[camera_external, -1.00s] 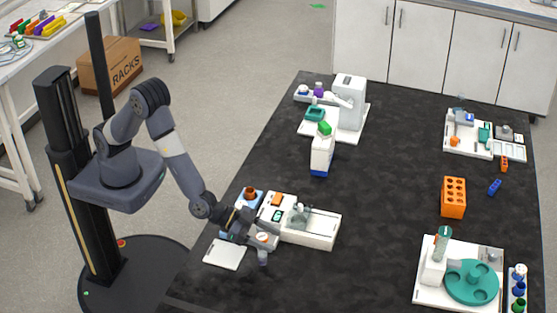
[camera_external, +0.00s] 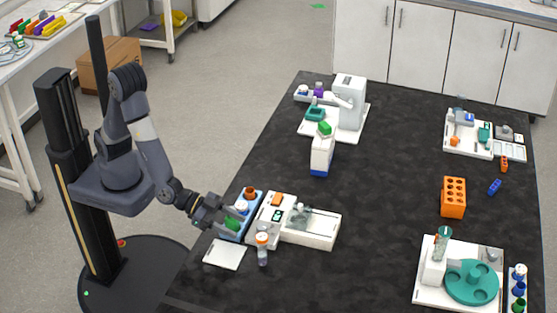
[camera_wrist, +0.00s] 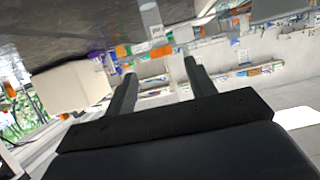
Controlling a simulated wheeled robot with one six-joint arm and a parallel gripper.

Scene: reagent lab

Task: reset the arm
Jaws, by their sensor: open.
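My gripper (camera_external: 222,219) is at the left edge of the black table, just left of the blue rack (camera_external: 242,228). Its two fingers show apart in the wrist view (camera_wrist: 160,82), with nothing between them. The arm reaches out from my column, bent at the elbow. A clear vial with an orange-and-white cap (camera_external: 263,248) stands upright on the table in front of the white device (camera_external: 312,230), apart from the gripper.
A white pad (camera_external: 226,254) lies near the table's left edge. A white dispenser bottle with a green top (camera_external: 321,155), an orange rack (camera_external: 453,197) and a station with a teal carousel (camera_external: 471,282) stand farther off. The middle of the black table (camera_external: 390,160) is clear.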

